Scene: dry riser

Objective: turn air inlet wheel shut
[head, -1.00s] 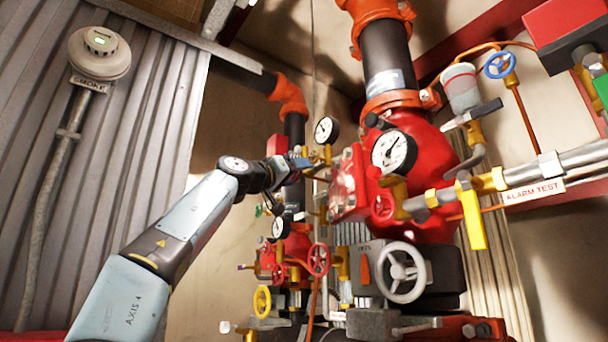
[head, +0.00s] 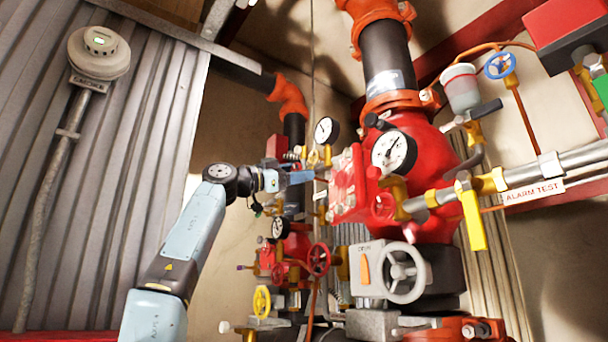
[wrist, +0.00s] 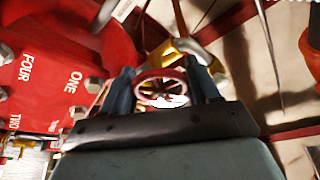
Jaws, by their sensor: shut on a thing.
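The air inlet wheel, a small dark-red spoked handwheel (wrist: 161,87), sits between the two fingers of my gripper (wrist: 163,80) in the wrist view. The fingers are at its left and right rim, and the jaws are shut on it. A yellow brass-like fitting (wrist: 183,47) is behind the wheel. In the head view my gripper (head: 312,176) is at the left side of the red valve body, below the small gauge; the wheel cannot be made out there.
The red valve housing (head: 348,190) stands just right of my gripper; its bolted, numbered face (wrist: 50,70) fills the left of the wrist view. Small gauges (head: 326,130) hang close by. A grey handwheel (head: 404,272) and a red handwheel (head: 318,259) are lower down.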

